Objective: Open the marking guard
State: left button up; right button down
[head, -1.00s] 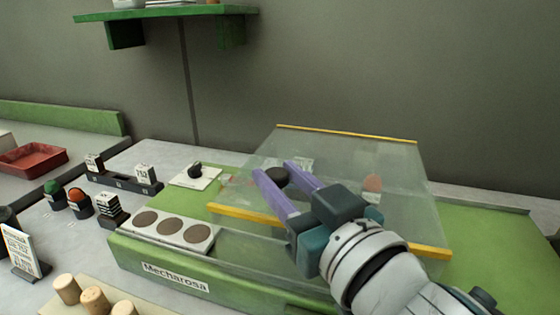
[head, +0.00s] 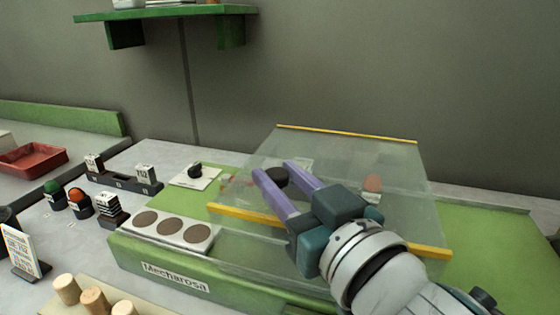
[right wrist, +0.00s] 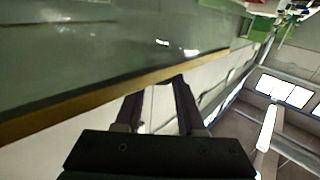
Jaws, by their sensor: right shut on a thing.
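The marking guard (head: 345,150) is a clear cover with yellow strips on its front and back edges. It stands over the right part of the green marking station (head: 150,262), with its front edge raised above the base. My right gripper (head: 273,172) is at the guard from the front. My left gripper is not in view.
A white plate with three brown discs (head: 171,229) lies left of the guard. A small black knob on a white plate (head: 194,172) is behind it. Cork stoppers (head: 95,299) stand at front left. A red tray (head: 30,160) is far left. A green shelf (head: 170,12) hangs above.

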aim_at(376, 194)
jog(key=shift+d, duration=0.1)
jog(key=shift+s+d, duration=0.1)
jog(key=shift+d, duration=0.1)
jog(key=s+d+p, duration=0.1)
jog(key=d, duration=0.2)
jog(key=s+d+p, duration=0.1)
jog(key=d, duration=0.2)
jog(key=s+d+p, duration=0.1)
jog(key=d, duration=0.2)
jog(key=shift+d+r+p, duration=0.1)
jog(key=shift+d+p, duration=0.15)
jog(key=shift+p, duration=0.15)
jog(key=s+d, duration=0.2)
jog(key=d, duration=0.5)
jog(key=s+d, duration=0.2)
jog(key=d, duration=0.5)
jog(key=shift+s, duration=0.35)
jog(key=shift+d, duration=0.1)
jog(key=c, duration=0.5)
grip_release()
